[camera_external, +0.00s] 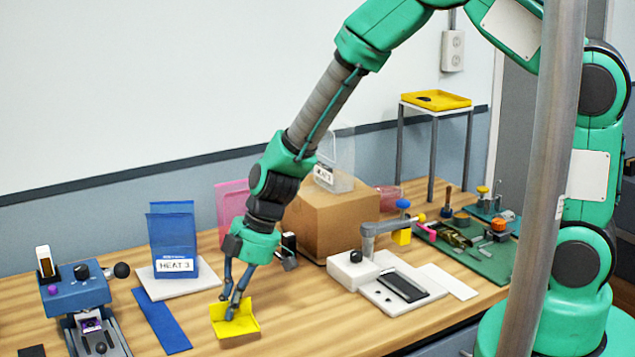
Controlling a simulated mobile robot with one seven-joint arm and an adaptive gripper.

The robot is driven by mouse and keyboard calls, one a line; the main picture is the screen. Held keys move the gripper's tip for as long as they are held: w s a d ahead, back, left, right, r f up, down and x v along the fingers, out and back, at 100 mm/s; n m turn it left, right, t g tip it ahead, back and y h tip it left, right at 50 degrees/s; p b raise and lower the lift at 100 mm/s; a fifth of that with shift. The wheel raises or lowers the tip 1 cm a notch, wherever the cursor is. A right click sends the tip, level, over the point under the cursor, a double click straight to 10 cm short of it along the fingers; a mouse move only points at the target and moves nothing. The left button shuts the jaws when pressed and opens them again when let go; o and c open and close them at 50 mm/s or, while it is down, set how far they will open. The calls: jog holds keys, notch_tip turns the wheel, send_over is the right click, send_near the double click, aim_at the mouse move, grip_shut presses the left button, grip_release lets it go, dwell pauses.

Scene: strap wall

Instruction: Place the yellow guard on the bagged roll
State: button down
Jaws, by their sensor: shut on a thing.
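The yellow guard (220,314) is an angled yellow piece near the front edge of the wooden table. My gripper (232,306) points down with its fingers shut on the guard. A brownish strip shows along the guard's lower edge; I cannot tell whether the guard touches the table. A clear bag (343,158) with a white label stands on a brown box (352,218), behind and right of my gripper. A blue bag (172,232) labelled HEAT 3 stands on a white plate to the left. I cannot make out a roll inside either bag.
A blue strip (161,320) lies left of the guard, beside a blue device (78,304). A white sealing device (352,270) stands to the right. A pink bag (231,205) stands behind my gripper. A green mat (490,262) with tools lies far right.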

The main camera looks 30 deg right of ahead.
notch_tip(320, 180, up, 32)
jog(key=w+d+m+t+h+p, duration=0.1)
jog(key=w+d+m, duration=0.3)
jog(key=w+d, duration=0.45)
jog(key=w+d+m+t+p, duration=0.1)
jog(key=w+d+m, duration=0.3)
jog(key=d, duration=0.8)
jog(key=w+d+m+t+h+p, duration=0.1)
jog(key=w+d+m, duration=0.2)
jog(key=w+d, duration=0.6)
jog(key=w+d+m+h+p, duration=0.15)
jog(key=d+m, duration=0.35)
jog(key=d, duration=1.4)
jog(key=d+m+h+p, duration=0.1)
jog(key=d+m+h, duration=0.3)
jog(key=d, duration=1.4)
notch_tip(320, 180, down, 27)
jog(key=y, duration=0.1)
jog(key=shift+d+r+m+t, duration=0.15)
jog(key=shift+d+m+t, duration=0.15)
jog(key=shift+d+m, duration=0.15)
jog(key=shift+w+y, duration=0.1)
jog(key=shift+y, duration=0.15)
